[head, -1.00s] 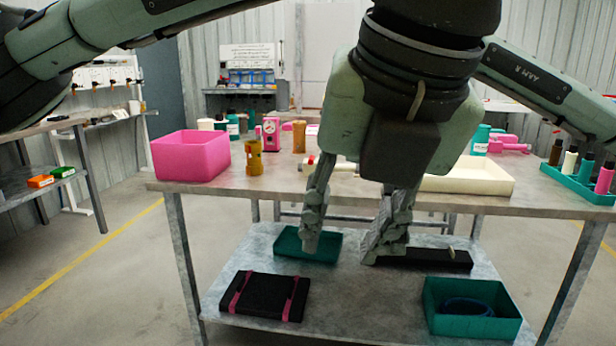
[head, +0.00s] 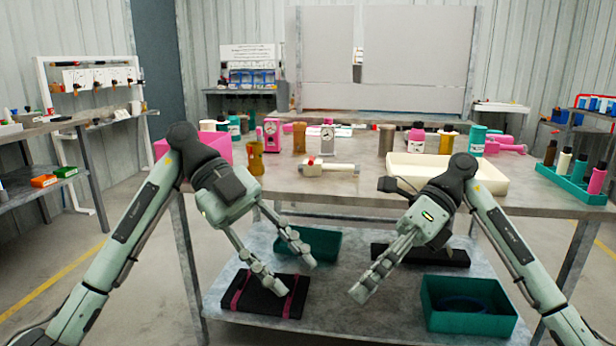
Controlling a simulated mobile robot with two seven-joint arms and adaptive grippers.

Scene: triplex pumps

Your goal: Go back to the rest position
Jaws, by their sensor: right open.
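My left gripper (head: 291,274) hangs at the left centre of the head view. Its two fingers are spread with a gap between them, and nothing shows in them. It is in front of the table's front edge, and its fingers overlap the view of the lower shelf. My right gripper (head: 369,282) is to the right of centre, pointing down and to the left. It is open, and I see nothing in it; its fingers partly overlap in this view. The two grippers are apart, and both arms come up from the lower corners.
The metal table (head: 280,186) carries a pink bin (head: 213,143), a cream tray (head: 487,178), a white part with a red knob (head: 331,168) and a teal rack (head: 572,184). The lower shelf (head: 335,312) holds teal bins (head: 470,321) and a black case (head: 259,302).

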